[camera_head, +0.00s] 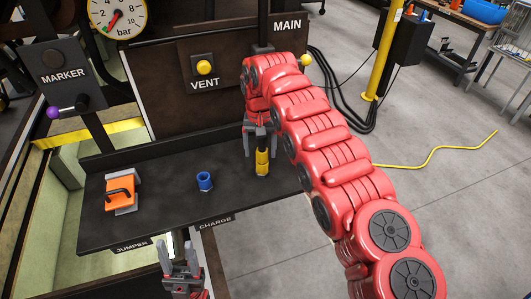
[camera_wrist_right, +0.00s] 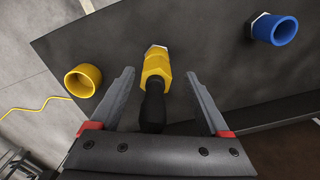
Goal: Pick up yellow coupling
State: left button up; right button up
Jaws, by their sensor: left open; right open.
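The yellow coupling (camera_head: 262,161) stands on the dark shelf under my right gripper (camera_head: 259,147). In the right wrist view the coupling (camera_wrist_right: 156,68) shows a yellow hexagonal body with a black upper part. It lies between the two open fingers of my right gripper (camera_wrist_right: 160,74), with a visible gap on each side. I cannot tell whether a finger touches it. My left gripper (camera_head: 181,249) is open and empty in front of the shelf, near the bottom of the head view.
A blue socket (camera_head: 205,181) and an orange handled block (camera_head: 120,193) stand on the shelf (camera_head: 160,208) to the left. A yellow cup (camera_wrist_right: 83,80) sits at the shelf edge in the wrist view. A dark panel (camera_head: 222,88) with a VENT button rises behind.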

jog(key=shift+d+f, duration=0.2)
jog(key=shift+f, duration=0.5)
jog(key=shift+d+f, duration=0.25)
jog(key=shift+d, duration=0.05)
jog(key=shift+a, duration=0.1)
jog(key=shift+s+a, duration=0.1)
jog(key=shift+a, duration=0.1)
jog(key=shift+c, duration=1)
jog(key=shift+a, duration=0.1)
jog(key=shift+c, duration=1.3)
jog(key=shift+d, duration=0.2)
jog(key=c, duration=0.7)
jog(key=shift+a, duration=0.1)
grip_shut()
